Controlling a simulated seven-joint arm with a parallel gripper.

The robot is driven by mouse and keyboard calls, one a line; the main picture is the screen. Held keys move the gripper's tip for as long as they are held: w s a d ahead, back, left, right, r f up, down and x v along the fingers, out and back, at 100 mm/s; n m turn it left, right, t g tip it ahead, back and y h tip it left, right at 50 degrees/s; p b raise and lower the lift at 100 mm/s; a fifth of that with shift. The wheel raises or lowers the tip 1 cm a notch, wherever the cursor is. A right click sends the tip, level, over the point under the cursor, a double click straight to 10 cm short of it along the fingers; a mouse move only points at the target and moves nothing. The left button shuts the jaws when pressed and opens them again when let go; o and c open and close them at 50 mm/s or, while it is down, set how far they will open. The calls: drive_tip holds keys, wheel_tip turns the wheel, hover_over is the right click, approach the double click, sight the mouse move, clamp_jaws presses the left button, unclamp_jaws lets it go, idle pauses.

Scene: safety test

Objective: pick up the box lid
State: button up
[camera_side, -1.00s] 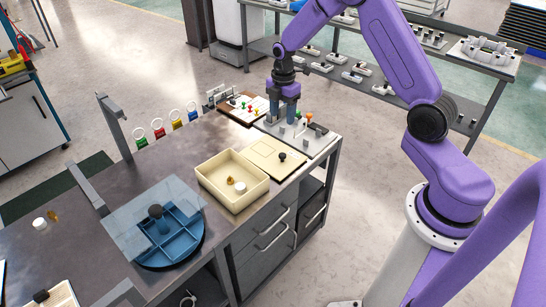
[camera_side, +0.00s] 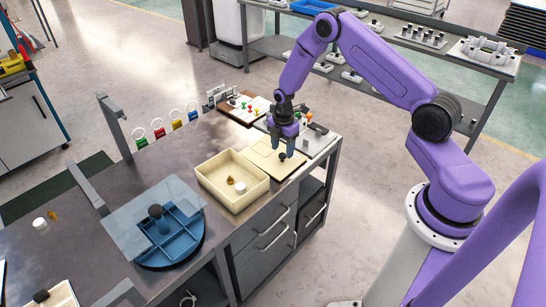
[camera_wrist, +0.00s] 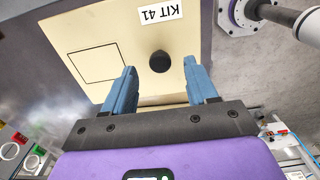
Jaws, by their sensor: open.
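The box lid (camera_side: 264,160) is a flat cream panel lying on the bench beside the open box. It has a black round knob (camera_side: 282,156), and the knob also shows in the wrist view (camera_wrist: 160,62). In the wrist view the lid (camera_wrist: 105,35) bears a "KIT 41" label and a drawn rectangle. My gripper (camera_side: 284,147) is just above the lid near the knob. Its blue fingers (camera_wrist: 160,88) are open and empty, with the knob beyond the gap between their tips. The cream box (camera_side: 213,176) stands open to the left of the lid.
Inside the box are a small brass piece (camera_side: 230,181) and a white piece (camera_side: 240,187). A blue divided round tray (camera_side: 183,243) with a clear cover is at front left. A grey plate with fixtures (camera_side: 323,142) lies behind the lid. Coloured padlocks stand along the back edge.

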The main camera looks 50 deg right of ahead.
drive_tip(key=shift+f, duration=1.2)
clamp_jaws()
drive_tip(key=shift+r, duration=0.1)
